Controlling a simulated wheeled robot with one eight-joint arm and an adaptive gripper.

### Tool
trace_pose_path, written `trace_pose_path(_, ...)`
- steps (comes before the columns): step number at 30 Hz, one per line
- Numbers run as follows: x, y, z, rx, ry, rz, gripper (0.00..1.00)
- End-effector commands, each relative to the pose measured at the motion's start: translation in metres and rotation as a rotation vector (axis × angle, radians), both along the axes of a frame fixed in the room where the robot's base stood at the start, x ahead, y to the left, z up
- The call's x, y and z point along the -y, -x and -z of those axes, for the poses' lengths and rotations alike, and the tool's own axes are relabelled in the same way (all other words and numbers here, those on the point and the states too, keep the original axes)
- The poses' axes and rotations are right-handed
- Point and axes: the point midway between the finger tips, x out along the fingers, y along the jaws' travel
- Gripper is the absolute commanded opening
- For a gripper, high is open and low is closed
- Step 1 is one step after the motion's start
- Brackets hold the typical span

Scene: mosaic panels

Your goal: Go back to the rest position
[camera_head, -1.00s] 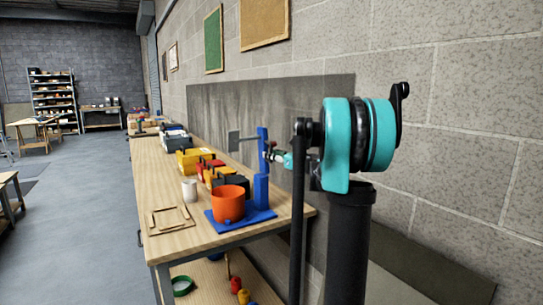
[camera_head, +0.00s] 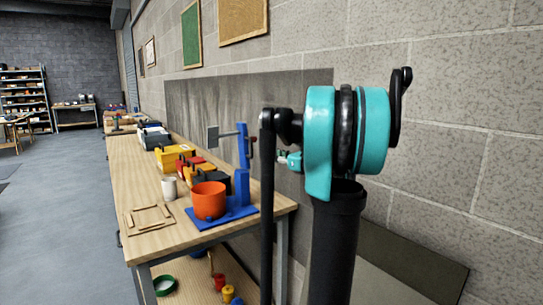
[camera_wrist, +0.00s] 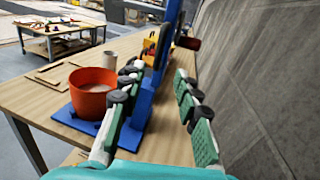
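My gripper (camera_wrist: 158,105) is open and empty in the wrist view, its two green-padded fingers spread apart above the workbench. In the head view my gripper (camera_head: 289,160) is small and mostly hidden behind my own arm, close to the wall side of the bench. An orange pot (camera_head: 209,200) stands on the blue base (camera_head: 240,212); it also shows in the wrist view (camera_wrist: 92,94).
The wooden workbench (camera_head: 150,205) runs along the block wall. On it are a white cup (camera_head: 169,188), thin wooden frames (camera_head: 150,217), a yellow bin (camera_head: 174,157) and other bins. Below, a shelf holds a green ring (camera_head: 165,285). The floor (camera_head: 70,220) to the left is clear.

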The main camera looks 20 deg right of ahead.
Motion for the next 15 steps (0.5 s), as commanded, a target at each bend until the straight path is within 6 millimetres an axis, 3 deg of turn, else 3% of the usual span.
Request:
trace_pose_path(8, -0.007, 0.003, 0.005, -0.001, 0.034, -0.009, 0.32)
trace_pose_path(11, -0.03, 0.014, 0.025, 0.001, 0.155, -0.047, 0.32)
trace_pose_path(15, -0.083, 0.05, 0.08, 0.022, 0.489, -0.168, 0.32)
